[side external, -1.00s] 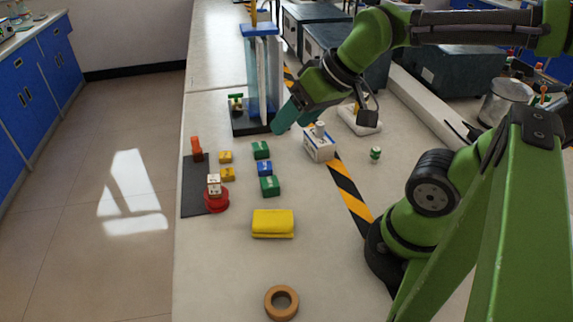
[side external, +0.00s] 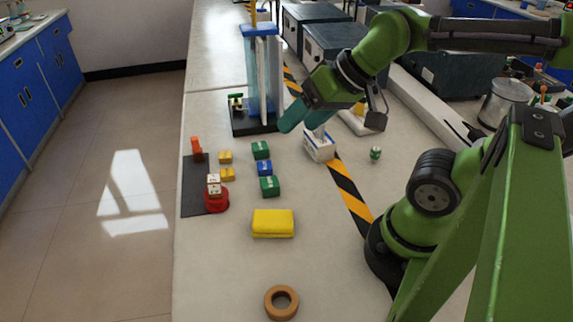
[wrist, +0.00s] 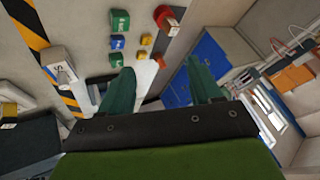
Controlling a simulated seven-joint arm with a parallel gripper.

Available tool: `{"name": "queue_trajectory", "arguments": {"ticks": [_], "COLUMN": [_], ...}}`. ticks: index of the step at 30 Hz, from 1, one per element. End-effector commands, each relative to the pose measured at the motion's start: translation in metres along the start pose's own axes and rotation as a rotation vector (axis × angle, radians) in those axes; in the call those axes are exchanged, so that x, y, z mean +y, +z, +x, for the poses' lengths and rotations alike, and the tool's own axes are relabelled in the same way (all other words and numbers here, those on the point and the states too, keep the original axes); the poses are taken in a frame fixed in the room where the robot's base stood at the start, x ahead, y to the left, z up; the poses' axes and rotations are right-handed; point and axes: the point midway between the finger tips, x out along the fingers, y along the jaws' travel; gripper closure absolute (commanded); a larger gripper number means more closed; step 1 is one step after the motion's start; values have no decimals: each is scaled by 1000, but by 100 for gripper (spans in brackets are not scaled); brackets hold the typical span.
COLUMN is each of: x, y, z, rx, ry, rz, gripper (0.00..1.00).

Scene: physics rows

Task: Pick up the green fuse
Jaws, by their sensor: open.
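Two small green blocks with pale labels stand on the bench, either of which could be the green fuse. The nearer green block (side external: 270,187) and the farther green block (side external: 261,150) have a blue block (side external: 264,168) between them. The wrist view shows the same nearer green block (wrist: 120,21), blue block (wrist: 117,42) and farther green block (wrist: 116,60). My gripper (side external: 290,116) is open and empty, in the air above the bench, beyond and to the right of the blocks. Its teal fingers (wrist: 160,78) are spread apart in the wrist view.
Two yellow blocks (side external: 227,174) stand left of the row, near a red round base (side external: 216,201) and an orange piece (side external: 196,146) on a dark mat. A tall blue-framed rack (side external: 261,80), white box (side external: 319,147) and yellow sponge (side external: 273,223) stand around.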

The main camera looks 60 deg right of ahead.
Motion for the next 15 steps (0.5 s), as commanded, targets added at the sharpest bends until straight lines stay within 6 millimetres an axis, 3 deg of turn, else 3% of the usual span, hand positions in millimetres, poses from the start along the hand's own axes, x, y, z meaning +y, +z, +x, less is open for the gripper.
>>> {"name": "queue_trajectory", "arguments": {"ticks": [11, 14, 15], "x": [3, 23, 39], "y": [-1, -10, -18], "z": [0, 8, 11], "rx": [1, -14, -21], "ry": [7, 56, 90], "rz": [10, 89, 146], "gripper": [41, 41, 41]}}
